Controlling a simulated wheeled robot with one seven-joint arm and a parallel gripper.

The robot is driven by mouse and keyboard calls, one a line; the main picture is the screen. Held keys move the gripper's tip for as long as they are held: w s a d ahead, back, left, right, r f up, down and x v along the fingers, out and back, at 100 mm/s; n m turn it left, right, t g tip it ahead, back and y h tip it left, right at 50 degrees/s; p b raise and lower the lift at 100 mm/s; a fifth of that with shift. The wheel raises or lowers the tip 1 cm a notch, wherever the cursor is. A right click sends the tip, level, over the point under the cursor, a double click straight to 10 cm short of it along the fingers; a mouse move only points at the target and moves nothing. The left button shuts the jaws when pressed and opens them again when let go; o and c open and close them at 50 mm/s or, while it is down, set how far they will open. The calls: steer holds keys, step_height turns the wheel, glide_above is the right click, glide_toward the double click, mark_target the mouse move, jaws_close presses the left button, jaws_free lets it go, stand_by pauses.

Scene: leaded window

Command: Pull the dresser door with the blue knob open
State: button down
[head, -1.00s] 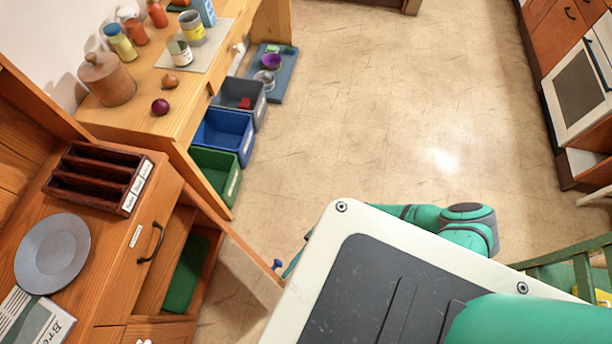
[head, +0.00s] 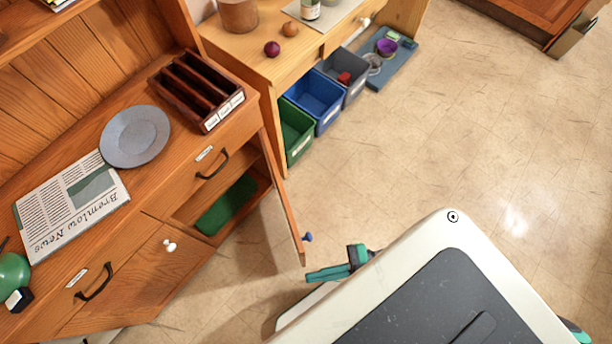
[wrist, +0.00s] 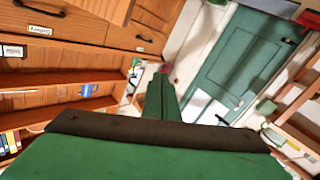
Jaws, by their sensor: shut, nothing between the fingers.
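The dresser door (head: 279,190) with the blue knob (head: 308,237) stands swung well out from the wooden dresser, seen nearly edge-on in the head view. The compartment behind it shows, with a green lining (head: 227,205) inside. My gripper (head: 308,276) is at the lower middle of the head view, just below the door's free edge and the blue knob, apart from the knob. Its green fingers are together and hold nothing. In the wrist view my shut fingers (wrist: 161,95) point ahead, and the blue knob does not show there.
A second dresser door with a white knob (head: 169,245) is closed. A plate (head: 135,136), a newspaper (head: 72,208) and a slotted rack (head: 203,91) lie on the dresser top. Green, blue (head: 316,101) and grey bins stand beyond the open door. The floor to the right is clear.

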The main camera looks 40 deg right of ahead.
steer(key=w+a+r+m+t+h, duration=0.3)
steer(key=a+r+m+h, duration=0.1)
steer(key=r+m+h, duration=0.3)
steer(key=w+a+r+m+t+h, duration=0.4)
steer(key=r+m+h, duration=0.4)
steer(key=m+h, duration=0.1)
steer(key=shift+t, duration=0.3)
